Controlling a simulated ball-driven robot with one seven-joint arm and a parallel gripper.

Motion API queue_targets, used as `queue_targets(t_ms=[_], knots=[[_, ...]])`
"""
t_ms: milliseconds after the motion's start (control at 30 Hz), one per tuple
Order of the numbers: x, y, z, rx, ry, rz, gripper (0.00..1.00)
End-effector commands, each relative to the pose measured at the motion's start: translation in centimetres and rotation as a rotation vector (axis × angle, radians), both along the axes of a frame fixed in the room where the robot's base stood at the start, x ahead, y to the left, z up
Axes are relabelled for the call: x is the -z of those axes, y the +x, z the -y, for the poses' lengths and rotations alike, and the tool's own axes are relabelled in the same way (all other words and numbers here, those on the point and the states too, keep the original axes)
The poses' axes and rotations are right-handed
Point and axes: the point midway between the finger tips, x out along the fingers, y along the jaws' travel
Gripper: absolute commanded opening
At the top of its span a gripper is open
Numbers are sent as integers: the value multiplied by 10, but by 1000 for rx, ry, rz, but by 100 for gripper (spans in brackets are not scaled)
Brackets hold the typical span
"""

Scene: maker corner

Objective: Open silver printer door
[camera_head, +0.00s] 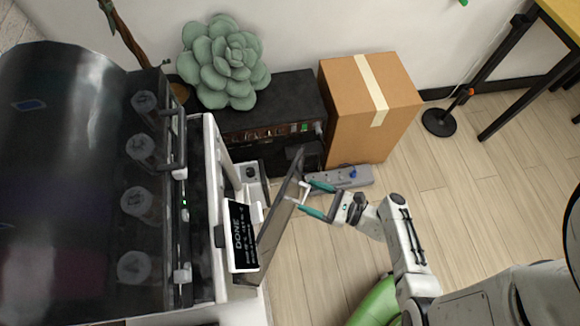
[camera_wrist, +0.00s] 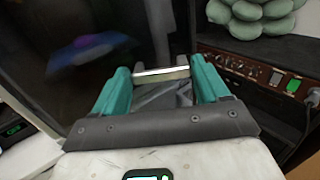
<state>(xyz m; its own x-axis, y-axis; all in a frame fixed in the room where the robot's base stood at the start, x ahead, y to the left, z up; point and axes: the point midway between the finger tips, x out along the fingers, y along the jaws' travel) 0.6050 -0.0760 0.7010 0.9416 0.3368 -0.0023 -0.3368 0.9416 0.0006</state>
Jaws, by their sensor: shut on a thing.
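The silver printer (camera_head: 222,160) stands at the left centre of the head view, with a lit screen reading DONE (camera_head: 241,236) on its front. Its dark, see-through door (camera_head: 272,226) stands out at an angle from the frame, so it is partly open. The door also fills the upper left of the wrist view (camera_wrist: 85,45). My gripper (camera_head: 306,196) is at the door's outer side, its teal fingers shut on the pale door handle (camera_head: 298,194). In the wrist view the handle bar (camera_wrist: 162,73) lies between the fingertips (camera_wrist: 163,72).
A large dark machine (camera_head: 60,180) fills the left. Behind the printer are a black unit (camera_head: 270,100), a succulent-shaped plant (camera_head: 225,60) and a cardboard box (camera_head: 365,105). A power strip (camera_head: 345,177) lies by the box. Wooden floor (camera_head: 480,190) is open to the right.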

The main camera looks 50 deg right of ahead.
Motion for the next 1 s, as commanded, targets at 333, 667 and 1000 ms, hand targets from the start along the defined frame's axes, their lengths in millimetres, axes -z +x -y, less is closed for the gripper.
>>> queue_targets(t_ms=[333, 667, 1000], knots=[[-1, -95, -4, 337, 4, -3, 20], [0, -177, -34, 649, 3, 0, 20], [1, -235, -79, 909, -1, 2, 20]])
